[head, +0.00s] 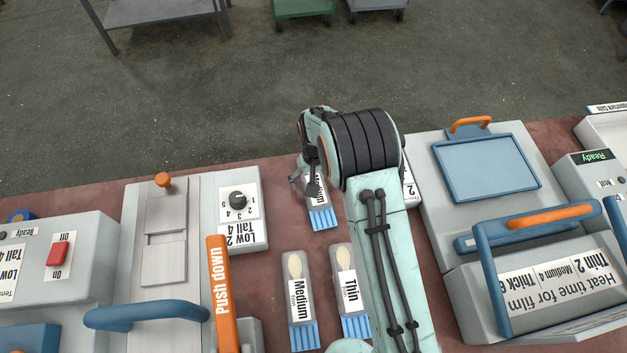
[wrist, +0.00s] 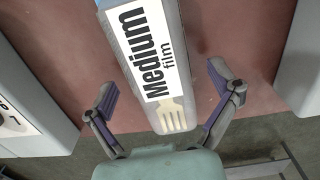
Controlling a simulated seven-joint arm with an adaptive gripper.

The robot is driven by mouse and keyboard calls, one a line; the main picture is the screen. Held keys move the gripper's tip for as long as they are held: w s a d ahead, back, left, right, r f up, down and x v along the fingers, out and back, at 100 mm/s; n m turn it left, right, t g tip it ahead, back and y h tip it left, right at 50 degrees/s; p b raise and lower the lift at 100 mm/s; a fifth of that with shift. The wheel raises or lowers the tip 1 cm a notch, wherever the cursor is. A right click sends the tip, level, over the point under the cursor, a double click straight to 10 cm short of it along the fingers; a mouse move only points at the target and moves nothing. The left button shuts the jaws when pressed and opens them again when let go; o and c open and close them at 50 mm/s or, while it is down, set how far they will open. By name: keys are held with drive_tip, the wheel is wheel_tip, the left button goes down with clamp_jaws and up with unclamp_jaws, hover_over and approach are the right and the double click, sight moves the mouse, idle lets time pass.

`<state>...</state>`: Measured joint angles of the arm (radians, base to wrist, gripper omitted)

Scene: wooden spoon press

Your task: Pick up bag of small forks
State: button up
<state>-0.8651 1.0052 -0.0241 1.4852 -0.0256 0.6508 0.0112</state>
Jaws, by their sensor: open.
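A clear bag with a white "Medium film" label (wrist: 150,50) runs down the middle of the wrist view, with a pale fork showing at its near end. In the head view this bag (head: 322,218) lies near the table's far edge, its blue-striped end showing and its far part hidden by my gripper (head: 308,183). My gripper is open, with one finger on each side of the bag in the wrist view (wrist: 163,88). I see no finger touching the bag. The size of the fork is hard to judge.
A "Medium" bag (head: 299,298) and a "Thin" bag (head: 350,290), both holding spoons, lie nearer on the reddish table (head: 272,268). A grey press with an orange "Push down" lever (head: 221,290) stands left. A sealer with a blue handle (head: 495,285) stands right.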

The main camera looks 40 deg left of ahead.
drive_tip(key=c, duration=1.1)
drive_tip(key=shift+o, duration=0.2)
